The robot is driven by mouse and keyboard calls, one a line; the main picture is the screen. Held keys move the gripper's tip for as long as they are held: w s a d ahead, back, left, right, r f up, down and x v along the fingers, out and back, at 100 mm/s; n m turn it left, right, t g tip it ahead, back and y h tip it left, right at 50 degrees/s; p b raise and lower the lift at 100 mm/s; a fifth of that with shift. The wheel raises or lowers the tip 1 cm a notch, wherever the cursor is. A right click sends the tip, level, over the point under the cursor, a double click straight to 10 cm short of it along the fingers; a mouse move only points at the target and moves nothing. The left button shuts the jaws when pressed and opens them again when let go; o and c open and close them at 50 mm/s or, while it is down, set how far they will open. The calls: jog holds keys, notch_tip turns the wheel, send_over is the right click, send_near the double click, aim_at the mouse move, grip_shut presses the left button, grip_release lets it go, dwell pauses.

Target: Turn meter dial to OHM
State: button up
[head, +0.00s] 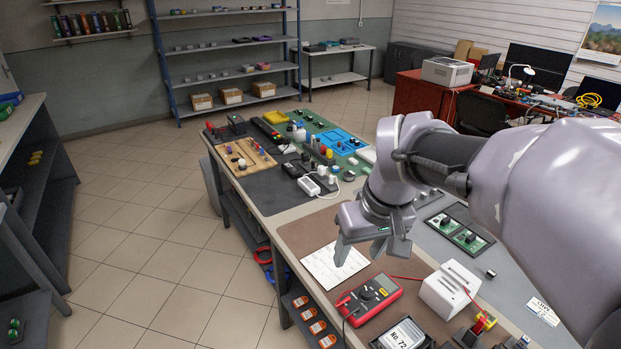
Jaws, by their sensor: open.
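A red multimeter (368,300) lies on the brown mat of the workbench, in the lower middle of the head view. Its dark round dial (367,293) faces up; the dial's setting is too small to read. A red lead and a black lead run from the meter. My gripper (360,252) is above the bench, over the white sheet and up and left of the meter. Its fingers point down, spread apart, with nothing between them. It is apart from the dial.
A white slotted block (450,290) stands right of the meter. A boxed unit marked No. 72 (402,335) is close below it. A white printed sheet (335,266) lies beside the meter. Small parts and tools crowd the far bench.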

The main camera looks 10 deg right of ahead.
jog(key=w+d+f+n+g+p, duration=0.2)
jog(key=w+d+f+n, duration=0.3)
jog(key=w, duration=0.4)
jog(key=n+g, duration=0.1)
send_near(367, 292)
jog(key=f+b, duration=0.2)
jog(key=f, duration=0.1)
jog(key=f+b, duration=0.4)
jog(key=f, duration=0.1)
jog(key=shift+a+f, duration=0.35)
jog(key=shift+c, duration=0.2)
grip_shut()
